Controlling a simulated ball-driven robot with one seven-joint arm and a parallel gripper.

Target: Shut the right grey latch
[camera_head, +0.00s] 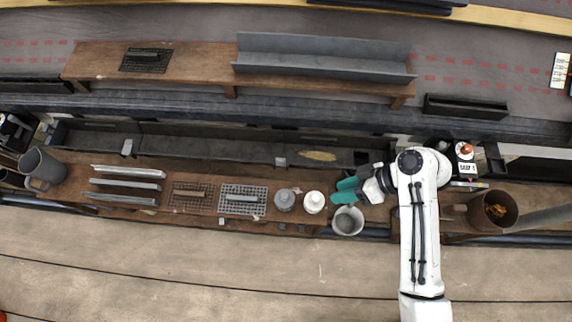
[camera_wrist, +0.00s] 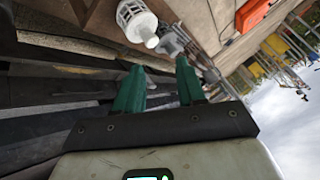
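A small light-grey piece, which looks like the right grey latch (camera_head: 281,161), sits on the front edge of the long dark gutter (camera_head: 215,148). A similar grey piece (camera_head: 127,147) sits further left on the gutter. They are too small to tell whether either is open or shut. My gripper (camera_head: 340,191) has teal fingers pointing left, to the right of the right latch and apart from it. The wrist view also shows my gripper (camera_wrist: 158,85) with its fingers spread and nothing clearly held. I cannot make out the latch surely in the wrist view.
A white lidded pot (camera_head: 314,202), a grey pot (camera_head: 284,200) and a grey bucket (camera_head: 347,221) stand close to my gripper. Vented tiles (camera_head: 243,199) and metal strips (camera_head: 125,185) lie on the plank to the left. A brown leaf-like piece (camera_head: 318,156) lies in the gutter.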

